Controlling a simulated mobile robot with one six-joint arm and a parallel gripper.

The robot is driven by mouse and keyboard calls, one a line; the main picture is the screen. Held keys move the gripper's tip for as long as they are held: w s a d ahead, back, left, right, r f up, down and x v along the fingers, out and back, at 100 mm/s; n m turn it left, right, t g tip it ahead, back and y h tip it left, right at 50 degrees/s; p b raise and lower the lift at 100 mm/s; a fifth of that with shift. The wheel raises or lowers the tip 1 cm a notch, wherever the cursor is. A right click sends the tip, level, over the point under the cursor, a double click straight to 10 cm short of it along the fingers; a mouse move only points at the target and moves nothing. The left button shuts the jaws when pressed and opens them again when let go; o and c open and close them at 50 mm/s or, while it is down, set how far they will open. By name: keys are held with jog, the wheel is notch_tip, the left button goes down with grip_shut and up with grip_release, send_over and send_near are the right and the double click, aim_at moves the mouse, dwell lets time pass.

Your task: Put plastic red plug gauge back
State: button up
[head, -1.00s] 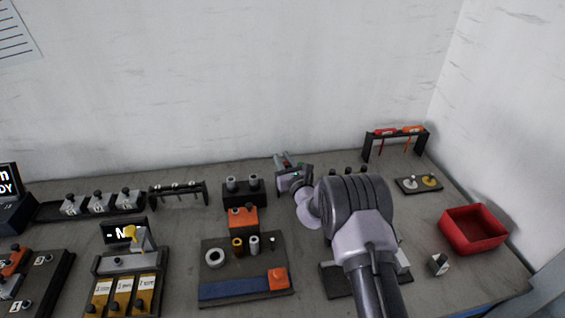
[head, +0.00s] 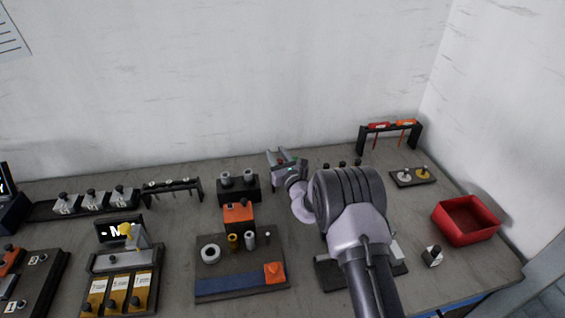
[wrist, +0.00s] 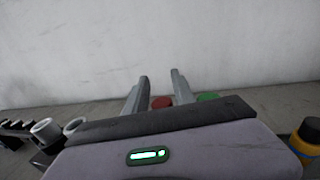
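My gripper (head: 287,157) is near the wall, left of the middle of my arm, its fingers pointing to the wall. In the wrist view the gripper (wrist: 159,76) is open, with nothing seen held between the fingertips. A red round piece (wrist: 161,102) shows low between the fingers, and a green round piece (wrist: 207,97) shows just right of the right finger. Both are partly hidden by the gripper. I cannot tell whether the red piece is the plug gauge. A red-handled tool (head: 379,125) hangs in a black rack (head: 361,141) at the back right.
An orange-handled tool (head: 405,122) hangs in the same rack. A black block with two grey cylinders (head: 238,188) stands left of my gripper. A red bin (head: 466,221) is at the right. A fixture board (head: 212,270) lies front centre. The wall is close behind.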

jog(key=p+v, duration=0.2)
jog(key=v, duration=1)
jog(key=s+a+r+n+g+y, duration=0.3)
jog(key=s+a+r+n, duration=0.1)
jog(key=r, duration=0.4)
jog(key=s+a+r+n+g+y, duration=0.2)
jog(key=s+a+r+n+y, duration=0.15)
jog(key=r, duration=0.35)
jog(key=s+r+n+g, duration=0.4)
jog(key=s+n, duration=0.1)
jog(key=s, duration=0.3)
jog(key=s+r+n+g, duration=0.4)
jog(key=s+n, duration=0.1)
jog(key=s, duration=0.3)
jog(key=s+d+f+n+t+h, duration=0.1)
jog(key=s+d+n+h, duration=0.3)
jog(key=s+d+h, duration=0.2)
jog(key=s+d+f+n+t+h, duration=0.1)
jog(key=s+d+n+h, duration=0.3)
jog(key=s+d, duration=0.6)
jog(key=d+h, duration=0.2)
jog(key=d, duration=0.2)
jog(key=shift+s+d+n+t+h, duration=0.3)
jog(key=shift+d+n+t+h, duration=0.05)
jog(key=shift+d+t, duration=0.05)
